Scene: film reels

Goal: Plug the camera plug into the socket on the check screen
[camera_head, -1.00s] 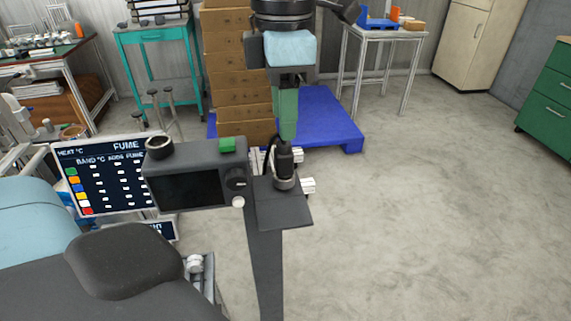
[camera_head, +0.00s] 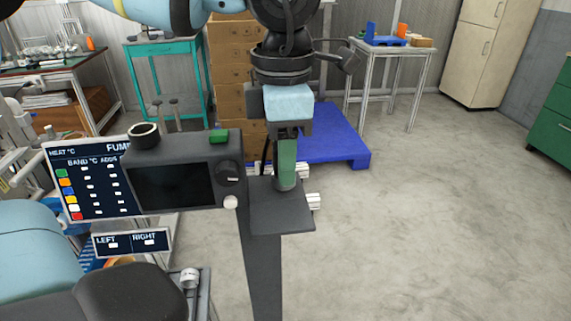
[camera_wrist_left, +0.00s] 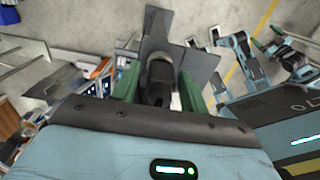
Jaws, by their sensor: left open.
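The camera plug (camera_wrist_left: 160,72) is a dark upright cylinder on a small dark shelf (camera_head: 280,218). My left gripper (camera_head: 287,178) points down over it with its green fingers. In the left wrist view the open fingers stand on either side of the plug; I cannot tell whether they touch it. In the head view the fingers hide most of the plug. The check screen (camera_head: 172,187) is a dark grey box left of the shelf, with a black display, a round dial (camera_head: 229,173) and a green button (camera_head: 219,136). I cannot make out which part is its socket. My right gripper is not in view.
A dark post (camera_head: 264,275) carries the shelf. A sign board (camera_head: 88,170) with coloured squares stands left of the screen, with a LEFT/RIGHT plate (camera_head: 132,243) below. A blue pallet (camera_head: 335,150) and stacked boxes (camera_head: 235,75) are behind. The floor to the right is clear.

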